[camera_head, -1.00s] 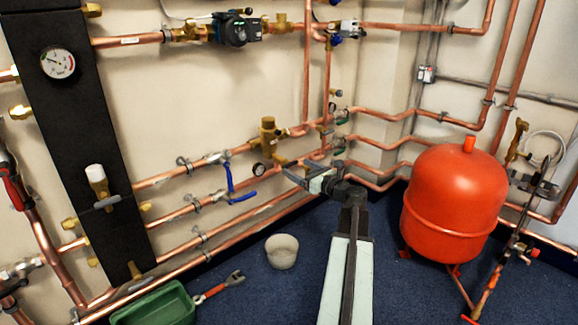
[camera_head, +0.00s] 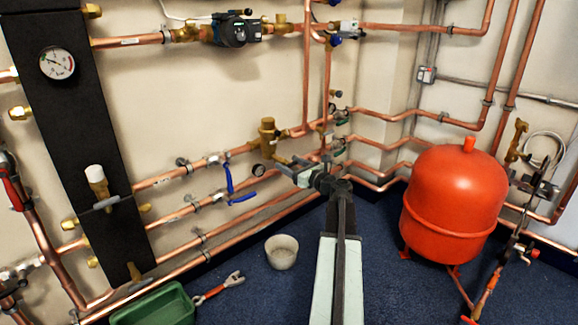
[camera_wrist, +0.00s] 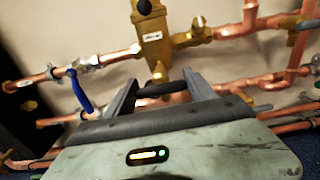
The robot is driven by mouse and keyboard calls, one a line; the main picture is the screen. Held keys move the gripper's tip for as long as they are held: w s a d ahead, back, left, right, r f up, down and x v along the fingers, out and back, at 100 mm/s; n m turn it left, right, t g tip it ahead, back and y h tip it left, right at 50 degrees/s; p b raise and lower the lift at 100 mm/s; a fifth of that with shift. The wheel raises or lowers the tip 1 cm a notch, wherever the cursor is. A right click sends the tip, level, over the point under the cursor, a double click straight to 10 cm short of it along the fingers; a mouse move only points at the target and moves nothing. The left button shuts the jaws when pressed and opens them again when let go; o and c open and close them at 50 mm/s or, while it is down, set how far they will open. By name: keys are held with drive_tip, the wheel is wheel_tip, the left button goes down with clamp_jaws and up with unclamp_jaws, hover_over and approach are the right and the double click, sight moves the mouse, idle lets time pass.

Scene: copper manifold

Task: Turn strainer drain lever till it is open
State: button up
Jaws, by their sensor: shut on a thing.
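The brass strainer body (camera_head: 267,130) stands on the lower pipework left of the corner. In the wrist view the strainer (camera_wrist: 152,40) is at top centre, with a short brass drain outlet (camera_wrist: 158,73) below it. A black lever (camera_wrist: 160,89) lies crosswise just under that outlet, between my two fingers. My gripper (camera_wrist: 163,92) is shut on this lever. In the head view my gripper (camera_head: 284,163) is just below and right of the strainer, and its fingers hide the lever there. The exact angle of the lever is hard to tell.
Blue lever handles (camera_head: 232,188) are on the pipes to the left. A pale bucket (camera_head: 281,252), a green bin (camera_head: 160,305) and a red-handled tool (camera_head: 220,287) are on the floor. A red tank (camera_head: 455,205) stands right.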

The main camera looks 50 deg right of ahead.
drive_tip(key=n, duration=0.6)
drive_tip(key=shift+w+a+n, duration=0.15)
drive_tip(key=shift+a+n, duration=0.1)
drive_tip(key=shift+n, duration=0.15)
drive_tip(key=n, duration=0.6)
drive_tip(key=shift+a, duration=0.1)
drive_tip(key=shift+n, duration=0.4)
drive_tip(key=o, duration=1.4)
drive_tip(key=shift+f, duration=0.1)
drive_tip(key=s, duration=0.7)
drive_tip(key=shift+s+a, duration=0.25)
drive_tip(key=shift+s, duration=0.15)
